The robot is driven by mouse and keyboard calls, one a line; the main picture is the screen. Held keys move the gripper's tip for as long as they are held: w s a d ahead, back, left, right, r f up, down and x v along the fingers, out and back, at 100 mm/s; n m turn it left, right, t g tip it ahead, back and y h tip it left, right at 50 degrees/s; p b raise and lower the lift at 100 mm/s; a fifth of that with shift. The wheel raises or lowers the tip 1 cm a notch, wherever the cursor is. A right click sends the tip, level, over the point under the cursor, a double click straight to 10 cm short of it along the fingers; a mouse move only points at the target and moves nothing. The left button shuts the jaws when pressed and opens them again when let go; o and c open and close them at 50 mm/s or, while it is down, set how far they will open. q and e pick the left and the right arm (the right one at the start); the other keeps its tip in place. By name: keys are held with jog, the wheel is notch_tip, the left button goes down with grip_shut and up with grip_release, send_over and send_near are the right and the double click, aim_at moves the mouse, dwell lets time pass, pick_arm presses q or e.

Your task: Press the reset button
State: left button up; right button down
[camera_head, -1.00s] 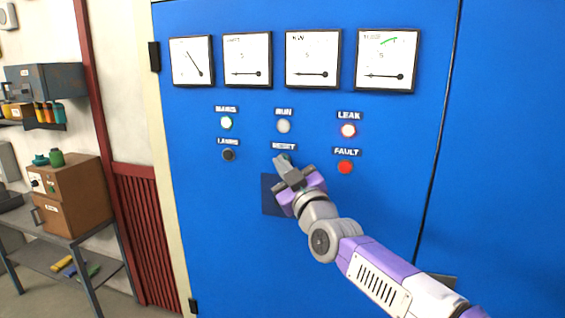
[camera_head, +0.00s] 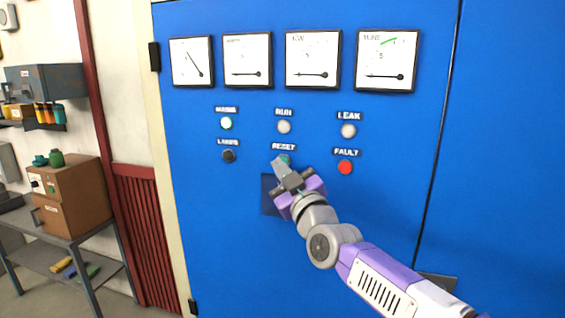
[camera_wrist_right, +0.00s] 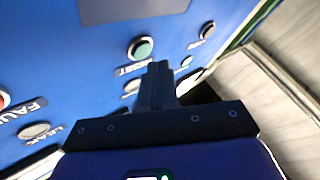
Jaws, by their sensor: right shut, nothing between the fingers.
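The RESET button (camera_head: 285,159) is a small green button under the RESET label on the blue cabinet, partly covered by my right gripper. In the right wrist view the green button (camera_wrist_right: 141,48) shows whole, with its label upside down below it. My right gripper (camera_head: 278,163) is shut and empty, its tips at the lower left edge of the button. In the right wrist view the shut fingers (camera_wrist_right: 158,70) end just below and right of the button, beside the label. I cannot tell how far the tips are from the panel. My left gripper is not in view.
The red FAULT lamp (camera_head: 345,167) and the dull LEAK lamp (camera_head: 348,131) are right of RESET. The RUN lamp (camera_head: 284,127) is above it, and a dark button (camera_head: 228,156) is left. Several gauges (camera_head: 312,60) line the top. A shelf unit (camera_head: 75,240) stands far left.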

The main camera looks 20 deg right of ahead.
jog(key=shift+s+a+p, duration=0.3)
jog(key=shift+s+a, duration=0.4)
jog(key=shift+s, duration=0.35)
jog(key=shift+s+a+p, duration=0.3)
jog(key=shift+s+a, duration=0.4)
jog(key=shift+s, duration=0.35)
jog(key=shift+f, duration=0.1)
